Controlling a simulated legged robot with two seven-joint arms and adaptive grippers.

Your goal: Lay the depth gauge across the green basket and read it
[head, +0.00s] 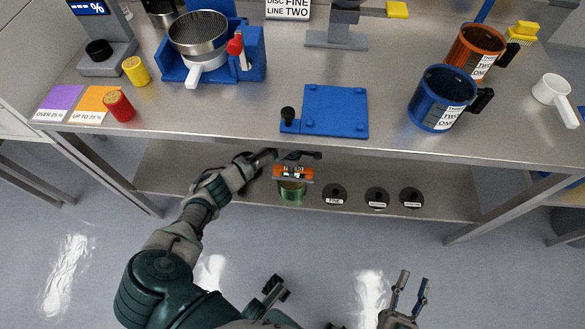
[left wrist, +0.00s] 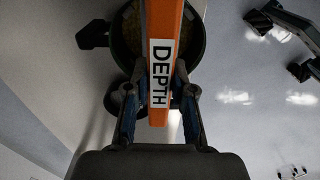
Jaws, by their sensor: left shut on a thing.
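The depth gauge (head: 293,173) is an orange bar with a white label, seen in the head view below the bench's front edge. In the left wrist view the gauge (left wrist: 163,30) reads "DEPTH" and lies between my fingers. My left gripper (head: 293,158) is shut on it; its fingers also show in the left wrist view (left wrist: 158,100). The green basket (head: 291,191) is directly below the gauge in the head view. A dark round rim with brownish grainy contents (left wrist: 130,30) shows behind the gauge; contact cannot be told. My right gripper (head: 413,278) is open and empty.
The lower shelf (head: 450,207) holds several black discs, one a "FINE" disc (head: 334,194). The bench (head: 235,120) above carries a blue plate (head: 335,110), blue mug (head: 441,98), orange mug (head: 475,52) and sieve (head: 198,35). Its front edge is close to my left gripper.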

